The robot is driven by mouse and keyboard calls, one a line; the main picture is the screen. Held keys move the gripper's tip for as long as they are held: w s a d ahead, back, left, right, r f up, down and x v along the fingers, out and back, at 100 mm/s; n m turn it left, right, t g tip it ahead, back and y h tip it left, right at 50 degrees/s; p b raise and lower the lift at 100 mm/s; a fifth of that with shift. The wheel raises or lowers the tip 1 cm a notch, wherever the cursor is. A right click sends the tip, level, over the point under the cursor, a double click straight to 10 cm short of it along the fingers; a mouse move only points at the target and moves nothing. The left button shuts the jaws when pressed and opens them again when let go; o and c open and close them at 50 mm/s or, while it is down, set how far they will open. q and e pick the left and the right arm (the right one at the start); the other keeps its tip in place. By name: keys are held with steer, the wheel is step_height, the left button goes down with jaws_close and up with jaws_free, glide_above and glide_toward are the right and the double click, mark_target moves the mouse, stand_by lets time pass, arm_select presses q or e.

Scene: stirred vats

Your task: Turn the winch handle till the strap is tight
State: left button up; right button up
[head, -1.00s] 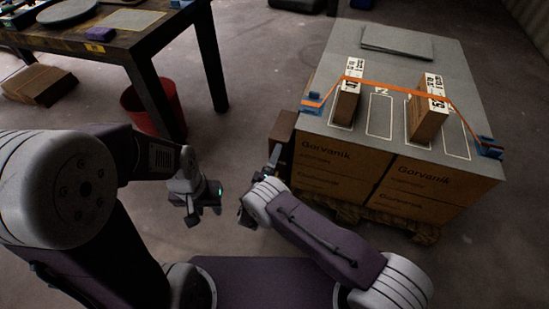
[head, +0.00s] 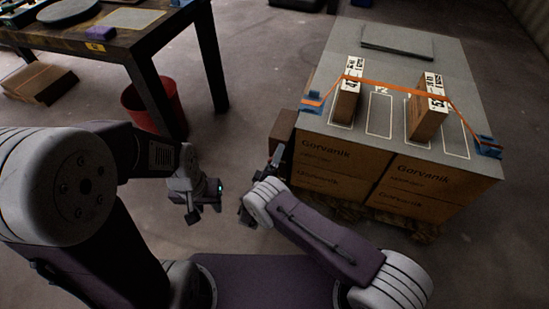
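An orange strap (head: 392,86) runs over two upright small boxes (head: 348,92) and (head: 427,108) on top of a carton stack. It goes down to a blue fitting (head: 311,103) at the left edge and another (head: 488,147) at the right. Its visible spans look straight. A brown block (head: 282,133) stands at the stack's left side; I cannot make out a winch handle there for sure. My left gripper (head: 204,212) is open and empty above the floor, left of the stack. My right gripper (head: 262,184) is beside the stack's left side, mostly hidden by its own wrist.
The carton stack (head: 335,163) stands on a wooden pallet (head: 400,222). A grey flat sheet (head: 397,42) lies on top at the back. A dark table (head: 130,50) and a red bin (head: 152,105) are at left. The floor between is clear.

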steer(key=shift+s+a+r, duration=0.15)
steer(key=shift+s, duration=0.1)
steer(key=p+v, duration=0.3)
steer(key=v, duration=0.4)
